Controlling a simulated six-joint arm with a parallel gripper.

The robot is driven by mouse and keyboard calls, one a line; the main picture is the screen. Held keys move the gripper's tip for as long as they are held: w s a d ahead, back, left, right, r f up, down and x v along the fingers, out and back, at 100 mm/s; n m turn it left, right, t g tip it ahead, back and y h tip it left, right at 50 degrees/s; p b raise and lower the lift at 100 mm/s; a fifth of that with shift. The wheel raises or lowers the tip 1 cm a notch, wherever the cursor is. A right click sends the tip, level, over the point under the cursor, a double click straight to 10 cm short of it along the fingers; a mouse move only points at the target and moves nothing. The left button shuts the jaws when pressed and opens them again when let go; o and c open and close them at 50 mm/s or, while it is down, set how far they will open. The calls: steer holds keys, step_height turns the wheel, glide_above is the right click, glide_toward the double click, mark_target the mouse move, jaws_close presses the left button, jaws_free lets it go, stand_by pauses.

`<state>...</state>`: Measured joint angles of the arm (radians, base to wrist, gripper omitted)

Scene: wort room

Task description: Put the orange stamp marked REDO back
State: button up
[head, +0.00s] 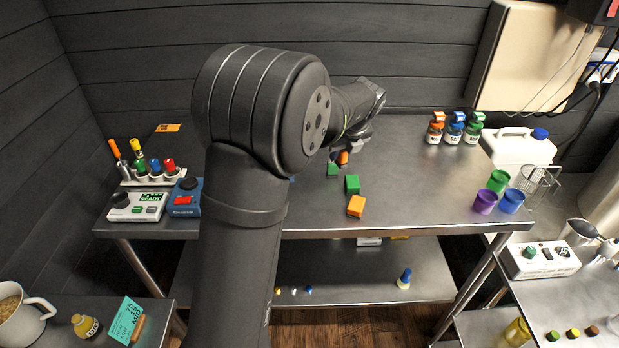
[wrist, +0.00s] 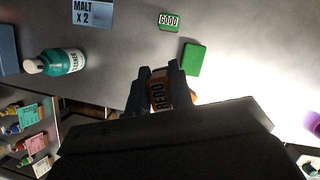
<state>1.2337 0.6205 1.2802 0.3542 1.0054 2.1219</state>
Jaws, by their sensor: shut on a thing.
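The orange stamp marked REDO (wrist: 158,97) is between the fingers of my gripper (wrist: 160,84), its label facing the wrist camera. In the head view an orange bit (head: 344,158) shows under my gripper (head: 350,143), which is partly hidden by my arm. A green block marked GOOD (wrist: 170,21) lies on the table ahead, beside a plain green block (wrist: 194,60). In the head view green blocks (head: 333,169) (head: 352,185) and an orange block (head: 356,206) stand in a row on the steel table. Whether the stamp touches anything is hidden.
A cleaner bottle (wrist: 58,62) and a MALT X 2 card (wrist: 92,12) are on the left in the wrist view. Small bottles (head: 454,131) stand at the back right and cups (head: 498,181) at the right edge. The table between blocks and cups is clear.

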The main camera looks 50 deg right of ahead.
steer(key=shift+w+d+f, duration=0.1)
steer(key=shift+f, duration=0.1)
steer(key=w+f, duration=0.2)
steer(key=w, duration=0.1)
steer(key=w+f, duration=0.2)
steer(key=w, duration=0.2)
steer(key=w+f, duration=0.2)
steer(key=w, duration=0.2)
steer(key=shift+a+f, duration=0.3)
steer(key=shift+a, duration=0.05)
steer(key=shift+f, duration=1.95)
steer(key=shift+f, duration=0.1)
steer(key=o, duration=0.8)
steer(key=v, duration=1.2)
